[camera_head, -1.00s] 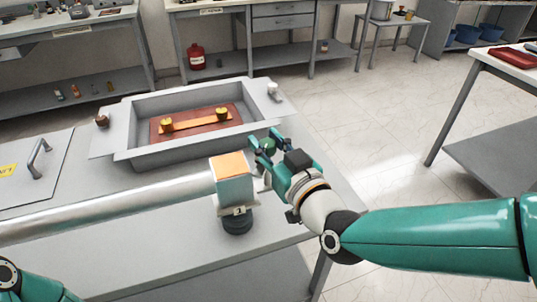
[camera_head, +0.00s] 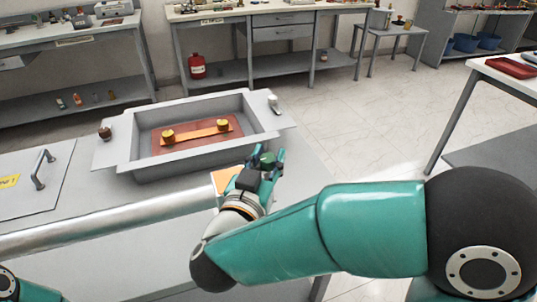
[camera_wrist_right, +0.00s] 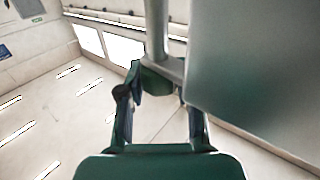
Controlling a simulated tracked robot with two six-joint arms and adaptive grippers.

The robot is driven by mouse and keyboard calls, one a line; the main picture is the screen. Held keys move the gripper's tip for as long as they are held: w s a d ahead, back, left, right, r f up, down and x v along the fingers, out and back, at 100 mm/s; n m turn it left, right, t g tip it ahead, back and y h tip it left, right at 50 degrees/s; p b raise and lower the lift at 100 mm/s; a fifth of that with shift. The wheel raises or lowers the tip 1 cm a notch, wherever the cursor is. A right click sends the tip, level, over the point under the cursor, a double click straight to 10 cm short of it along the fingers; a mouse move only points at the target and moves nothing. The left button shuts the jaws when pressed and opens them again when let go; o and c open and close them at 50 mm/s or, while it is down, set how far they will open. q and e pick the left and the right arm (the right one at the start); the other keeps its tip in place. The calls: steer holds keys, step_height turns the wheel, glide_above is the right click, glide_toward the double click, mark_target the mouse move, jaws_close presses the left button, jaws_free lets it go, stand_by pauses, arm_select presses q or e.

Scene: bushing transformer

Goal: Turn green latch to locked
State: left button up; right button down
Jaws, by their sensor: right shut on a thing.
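My right gripper (camera_head: 266,163) is beside the box with the orange top (camera_head: 225,180), near the front right corner of the sunken tray, and covers much of that box. In the right wrist view the gripper (camera_wrist_right: 160,95) has its fingers around a dark green piece, the green latch (camera_wrist_right: 157,82), below a grey bracket and rod. The fingers are shut on it. Its lock marking is not visible, so I cannot tell its position. My left gripper is out of view; only part of my left arm shows at the bottom left.
The grey tray (camera_head: 205,175) holds a brown plate with an orange bar (camera_head: 197,132). A metal pipe (camera_head: 110,218) runs along the bench front. A large grey surface (camera_wrist_right: 255,65) is close on the right in the wrist view. Open floor lies right of the bench.

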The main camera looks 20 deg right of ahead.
mark_target(263, 164)
steer(key=shift+r+m+g+h, duration=0.2)
steer(key=shift+m+g+h, duration=0.4)
steer(key=shift+m+h, duration=0.1)
steer(key=c, duration=0.7)
jaws_free()
steer(key=shift+w, duration=0.1)
steer(key=shift+c, duration=0.2)
steer(key=shift+f, duration=0.1)
steer(key=v, duration=0.7)
steer(key=shift+a, duration=0.2)
steer(key=shift+f, duration=0.1)
